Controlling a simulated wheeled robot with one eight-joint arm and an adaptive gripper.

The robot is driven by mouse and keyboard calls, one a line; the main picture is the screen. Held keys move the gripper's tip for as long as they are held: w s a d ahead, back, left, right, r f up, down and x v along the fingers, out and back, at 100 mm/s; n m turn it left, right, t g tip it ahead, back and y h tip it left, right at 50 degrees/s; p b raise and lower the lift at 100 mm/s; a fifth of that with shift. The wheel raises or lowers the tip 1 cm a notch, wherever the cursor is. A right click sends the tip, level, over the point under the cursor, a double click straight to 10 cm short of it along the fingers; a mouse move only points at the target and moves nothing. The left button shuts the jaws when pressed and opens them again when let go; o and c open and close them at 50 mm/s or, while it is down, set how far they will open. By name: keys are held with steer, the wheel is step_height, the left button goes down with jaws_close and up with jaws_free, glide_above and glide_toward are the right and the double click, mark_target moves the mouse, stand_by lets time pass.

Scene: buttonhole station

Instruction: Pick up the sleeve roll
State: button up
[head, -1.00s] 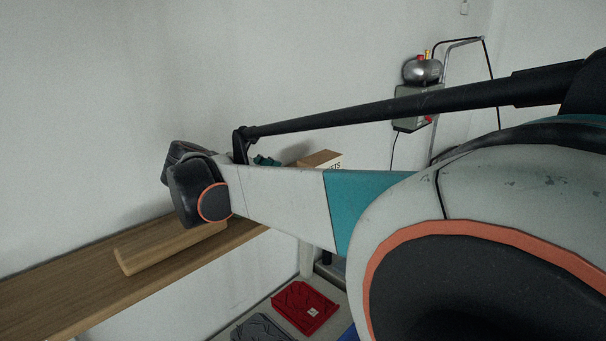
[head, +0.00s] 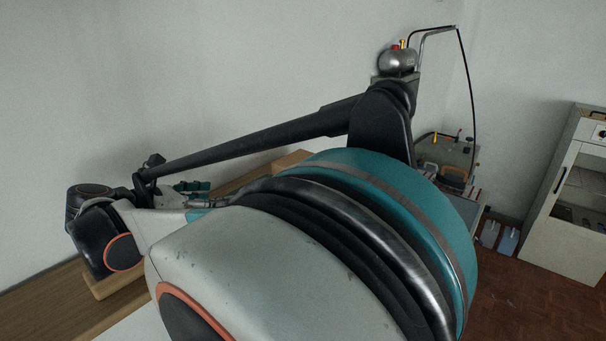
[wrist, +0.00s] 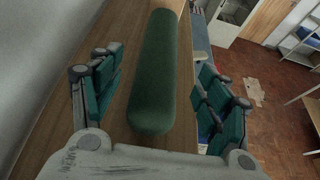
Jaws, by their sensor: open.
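The sleeve roll (wrist: 154,75) is a long, dark green, rounded cylinder lying on a wooden shelf (wrist: 104,55) in the wrist view. It runs away from the camera, with its rounded near end toward my gripper. My gripper (wrist: 160,90) is open, with its teal-padded fingers to the left and right of the roll in the picture. Gaps show between the roll and both fingers. I cannot tell how high the fingers are above the shelf. In the head view, my arm hides most of the shelf, and part of my gripper shows as teal pads (head: 190,187).
The shelf (head: 35,297) runs along the wall. A pale wooden piece (head: 100,288) lies on it, partly behind my arm. A metal tank (head: 397,60) stands at the back, and a pale cabinet (head: 570,200) at the right. The brick-red floor (head: 530,295) is open.

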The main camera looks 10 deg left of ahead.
mark_target(234, 194)
steer(key=shift+r+p+x, duration=0.2)
steer(key=shift+p+x, duration=0.1)
steer(key=shift+x, duration=1.25)
steer(key=shift+r+p+x, duration=0.2)
steer(key=shift+p+x, duration=0.05)
steer(key=shift+x, duration=1.25)
steer(key=shift+w+d, duration=0.1)
steer(key=c, duration=1.3)
